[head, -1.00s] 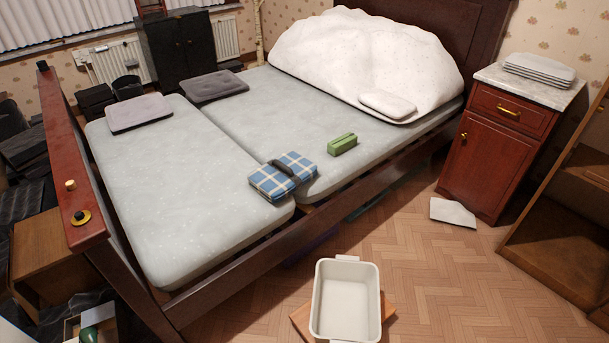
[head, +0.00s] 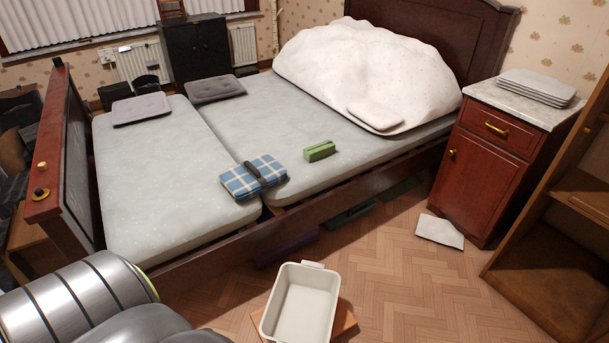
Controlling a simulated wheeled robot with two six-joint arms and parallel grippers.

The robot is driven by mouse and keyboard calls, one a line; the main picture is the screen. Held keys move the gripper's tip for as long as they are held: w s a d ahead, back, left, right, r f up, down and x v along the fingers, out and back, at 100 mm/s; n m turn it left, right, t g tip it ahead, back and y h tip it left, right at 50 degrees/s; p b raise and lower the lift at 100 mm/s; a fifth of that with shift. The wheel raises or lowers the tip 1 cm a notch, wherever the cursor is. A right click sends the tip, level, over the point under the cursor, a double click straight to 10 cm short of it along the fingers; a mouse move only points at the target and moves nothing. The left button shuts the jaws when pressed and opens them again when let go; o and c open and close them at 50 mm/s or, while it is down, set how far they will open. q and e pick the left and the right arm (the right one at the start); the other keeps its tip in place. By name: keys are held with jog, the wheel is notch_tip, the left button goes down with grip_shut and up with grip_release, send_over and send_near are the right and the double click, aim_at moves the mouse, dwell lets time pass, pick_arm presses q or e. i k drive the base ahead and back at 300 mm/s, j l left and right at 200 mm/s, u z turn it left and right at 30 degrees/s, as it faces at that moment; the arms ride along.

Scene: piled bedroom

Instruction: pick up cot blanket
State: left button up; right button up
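I cannot tell for sure which cloth is the cot blanket. A folded blue-and-white plaid blanket (head: 242,181) with a dark strap lies near the front edge of the bed, across the gap between the two mattresses. A small white folded cloth (head: 376,115) lies on the front of the big white duvet (head: 364,65). Another white folded cloth (head: 439,231) lies on the floor by the nightstand. A grey arm link of mine shows at the bottom left. Neither gripper is in view.
A green box (head: 319,151) sits on the mattress (head: 290,115) right of the plaid blanket. The wooden bed rail (head: 340,193) runs along the front. Folded cloths (head: 537,87) are stacked on the nightstand (head: 490,173). Floor right of the tub is clear.

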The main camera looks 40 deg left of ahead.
aim_at(244, 181)
jog(key=i+l, duration=0.35)
jog(key=i, duration=0.15)
jog(key=i+l+z, duration=0.1)
jog(key=i+l, duration=0.6)
jog(key=i, duration=0.35)
jog(key=i+j+u, duration=0.2)
jog(key=i+u, duration=0.55)
jog(key=u, duration=0.15)
jog(key=i+u, duration=0.45)
jog(key=i+l+u, duration=0.2)
jog(key=u, duration=0.25)
jog(key=i, duration=0.05)
